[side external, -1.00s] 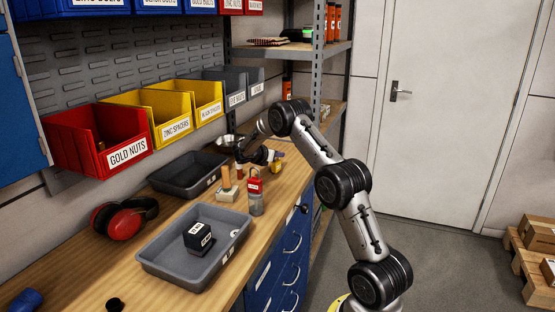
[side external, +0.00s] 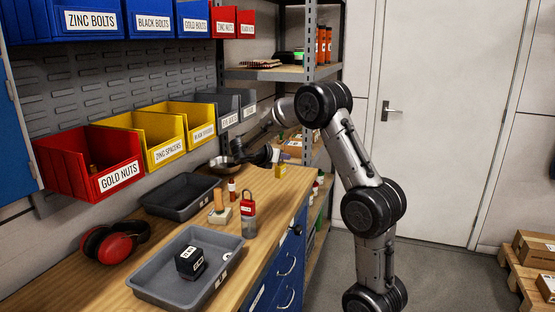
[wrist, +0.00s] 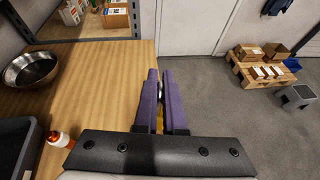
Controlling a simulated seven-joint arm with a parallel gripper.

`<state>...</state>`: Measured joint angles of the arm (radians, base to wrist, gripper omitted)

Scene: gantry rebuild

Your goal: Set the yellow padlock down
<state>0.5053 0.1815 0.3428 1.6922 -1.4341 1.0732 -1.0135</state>
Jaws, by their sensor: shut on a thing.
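The yellow padlock (side external: 280,171) hangs below my gripper (side external: 276,157) at the far right end of the workbench (side external: 262,195). In the wrist view my gripper (wrist: 160,78) has its two purple fingers closed around the padlock (wrist: 159,120), with a bit of its yellow body and some bright metal showing between them. The fingers hide most of it. They lie over the right edge of the wooden top. I cannot tell how high the padlock is above the bench.
A metal bowl (side external: 224,163) stands left of my gripper. A dark tray (side external: 181,196) and a grey tray (side external: 225,267) hold the left. Bare wood lies beyond the bottle.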

